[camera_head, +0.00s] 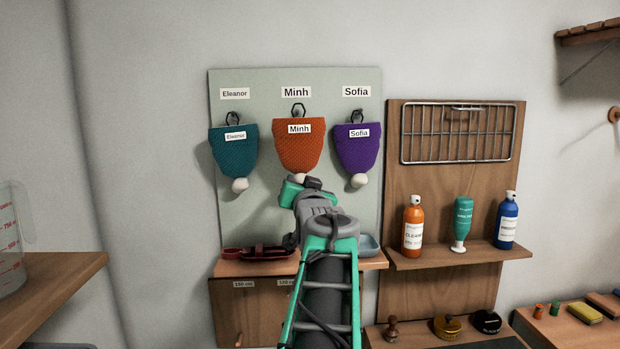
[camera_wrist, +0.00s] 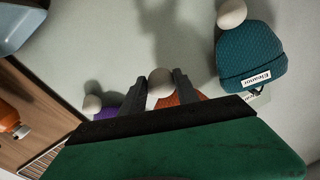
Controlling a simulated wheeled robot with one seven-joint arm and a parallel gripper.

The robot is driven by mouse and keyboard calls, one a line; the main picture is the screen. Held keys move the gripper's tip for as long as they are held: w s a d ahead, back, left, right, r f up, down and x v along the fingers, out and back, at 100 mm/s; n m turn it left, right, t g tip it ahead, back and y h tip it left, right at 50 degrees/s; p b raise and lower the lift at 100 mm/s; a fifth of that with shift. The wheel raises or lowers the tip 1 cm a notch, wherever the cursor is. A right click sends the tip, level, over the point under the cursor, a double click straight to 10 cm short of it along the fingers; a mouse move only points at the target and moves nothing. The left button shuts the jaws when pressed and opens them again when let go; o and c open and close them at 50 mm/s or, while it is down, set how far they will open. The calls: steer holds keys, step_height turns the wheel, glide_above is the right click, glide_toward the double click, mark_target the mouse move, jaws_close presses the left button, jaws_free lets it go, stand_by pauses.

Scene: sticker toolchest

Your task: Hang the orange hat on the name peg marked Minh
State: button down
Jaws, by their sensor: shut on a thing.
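The orange hat (camera_head: 298,150) hangs upside down under the board label Minh (camera_head: 296,92), with its own Minh tag facing out. Its dark loop (camera_head: 298,108) is at the peg below that label; I cannot tell whether it is around the peg or just in front. The white pompom (camera_wrist: 160,82) at its lower end is between my gripper's fingers. My gripper (camera_head: 306,182) is shut on the pompom from below; the wrist view also shows the fingers (camera_wrist: 161,88). Only a strip of the orange knit (camera_wrist: 182,98) shows there.
A teal hat (camera_head: 234,152) hangs under Eleanor at left, and a purple hat (camera_head: 357,150) hangs close at right under Sofia. Below are a shelf with red trays (camera_head: 262,253) and a blue-grey tray (camera_head: 369,246). Bottles (camera_head: 413,228) stand on a shelf at right.

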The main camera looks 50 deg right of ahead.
steer(key=shift+p+x, duration=1.8)
steer(key=shift+x, duration=0.55)
steer(key=shift+w+d+f+b, duration=0.25)
steer(key=shift+d+f+b, duration=0.3)
steer(key=shift+f+b, duration=0.3)
steer(key=shift+r, duration=0.1)
steer(key=c, duration=0.8)
jaws_free()
steer(key=shift+c, duration=0.2)
